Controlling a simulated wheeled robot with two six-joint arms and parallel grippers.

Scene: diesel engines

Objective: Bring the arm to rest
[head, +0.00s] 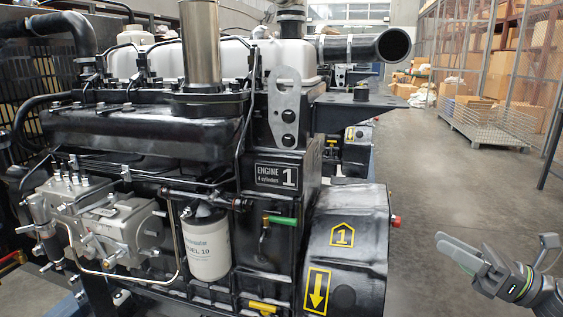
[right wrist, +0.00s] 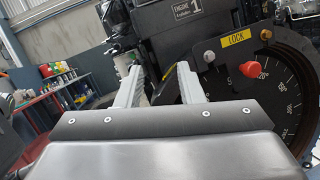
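My right gripper (head: 443,243) is at the lower right of the head view, over the bare floor and apart from the engine. In the right wrist view its two fingers (right wrist: 160,72) stand apart with nothing held between them. The engine (head: 140,135) with the label "Engine 1" fills the left and middle of the head view. Its black flywheel housing (head: 346,272) is the engine part nearest to my right gripper. My left gripper is in neither view.
In the right wrist view a graduated dial (right wrist: 268,85) with a red knob (right wrist: 249,68) and a yellow LOCK label (right wrist: 236,39) is beyond the fingers. A bench with bottles (right wrist: 65,92) is at left. A mesh cage with boxes (head: 500,75) stands back right; the aisle is clear.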

